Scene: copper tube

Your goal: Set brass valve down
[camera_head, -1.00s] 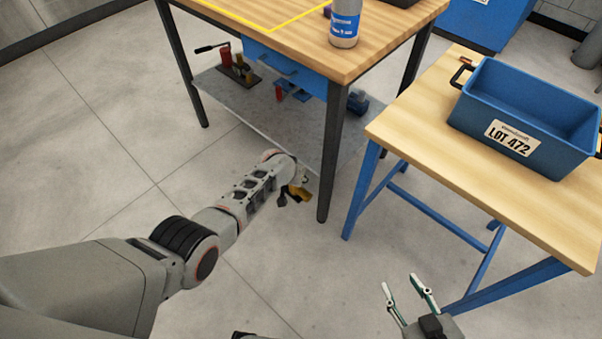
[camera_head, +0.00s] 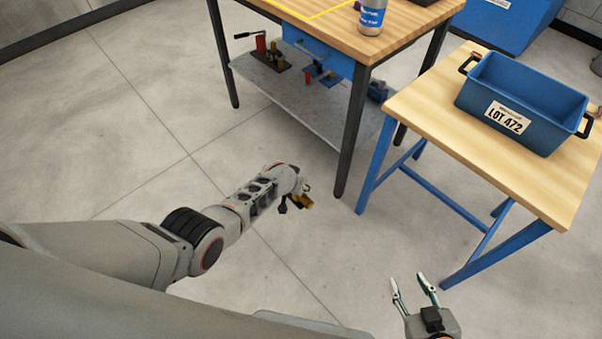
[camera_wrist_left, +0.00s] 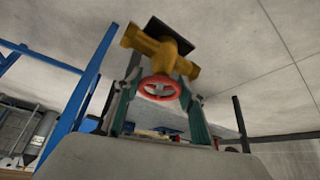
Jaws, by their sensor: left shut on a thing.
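The brass valve (camera_wrist_left: 163,52) has a yellow-brown body and a red handwheel (camera_wrist_left: 159,88). It shows close up in the left wrist view, between the two green-padded fingers of my left gripper (camera_wrist_left: 158,98), which is shut on it. In the head view the valve (camera_head: 304,201) shows small at the end of my left arm, above the bare floor, and my left gripper (camera_head: 296,195) is partly hidden behind the wrist. My right gripper (camera_head: 416,290) is open and empty at the bottom right, above the floor.
A wooden workbench (camera_head: 410,25) with a grey lower shelf (camera_head: 300,95) stands at the back; tools lie on the shelf and a bottle (camera_head: 371,17) stands on top. A wooden table (camera_head: 430,115) with blue legs holds a blue bin (camera_head: 520,105) labelled LOT 472. Floor before them is clear.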

